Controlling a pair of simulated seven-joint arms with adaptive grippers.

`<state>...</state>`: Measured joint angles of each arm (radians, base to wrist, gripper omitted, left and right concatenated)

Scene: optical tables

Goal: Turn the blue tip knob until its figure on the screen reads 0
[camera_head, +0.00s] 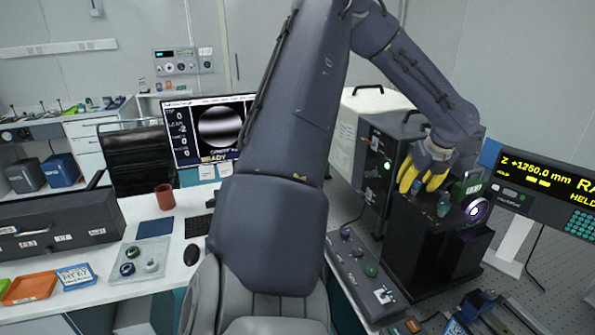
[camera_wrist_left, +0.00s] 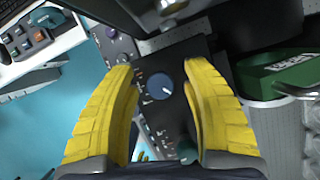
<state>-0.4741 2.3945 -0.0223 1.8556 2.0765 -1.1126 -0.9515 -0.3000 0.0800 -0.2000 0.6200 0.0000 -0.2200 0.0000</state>
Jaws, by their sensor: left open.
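My left gripper (camera_head: 424,178) is open above the black optical unit at the right of the head view. In the left wrist view its yellow fingers (camera_wrist_left: 166,85) stand apart, one on each side of the blue knob (camera_wrist_left: 160,87). The knob is round with a white mark, and I see a gap between it and each finger. A small blue knob (camera_head: 443,205) shows just below the fingers in the head view.
A green-topped block (camera_head: 468,186) stands close beside the gripper. A control box (camera_head: 362,265) with purple and green knobs lies in front of the black unit. A red mug (camera_head: 165,197) stands on the left desk.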

